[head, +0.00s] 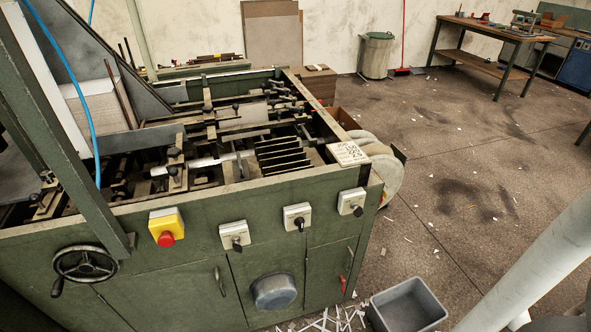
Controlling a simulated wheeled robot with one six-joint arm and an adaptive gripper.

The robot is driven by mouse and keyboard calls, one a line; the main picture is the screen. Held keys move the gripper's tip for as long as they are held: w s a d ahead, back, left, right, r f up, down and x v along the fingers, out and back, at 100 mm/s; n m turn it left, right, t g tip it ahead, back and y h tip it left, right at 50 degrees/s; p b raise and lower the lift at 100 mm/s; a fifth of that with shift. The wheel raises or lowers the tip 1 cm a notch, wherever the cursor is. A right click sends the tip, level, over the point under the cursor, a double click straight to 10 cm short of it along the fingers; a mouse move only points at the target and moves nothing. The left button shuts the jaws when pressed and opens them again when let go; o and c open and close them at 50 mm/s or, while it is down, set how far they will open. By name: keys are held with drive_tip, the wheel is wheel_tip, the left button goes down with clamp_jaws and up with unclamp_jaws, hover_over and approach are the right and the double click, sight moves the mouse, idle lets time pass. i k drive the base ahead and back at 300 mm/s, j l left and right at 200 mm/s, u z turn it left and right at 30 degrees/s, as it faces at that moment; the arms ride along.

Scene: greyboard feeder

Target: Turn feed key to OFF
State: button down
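Three white switch boxes with dark keys or knobs are on the front of the green machine (130,228): a left one (234,232), a middle one (297,214) and a right one (351,200). The left and middle handles hang roughly downward; the right one tilts to the lower right. I see no readable labels, so I cannot tell which is the feed key or its setting. My gripper is not in view; a pale arm link of mine crosses the lower right corner.
A yellow box with a red stop button (166,228) sits left of the switches, with a handwheel (86,265) further left. A round grey cover (274,291) protrudes below. A grey bin (407,306) and paper strips lie on the floor. Open floor (440,150) extends right.

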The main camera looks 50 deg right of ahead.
sight(358, 212)
drive_tip(key=l+z, duration=0.1)
drive_tip(key=z, duration=0.95)
drive_tip(key=i, duration=0.05)
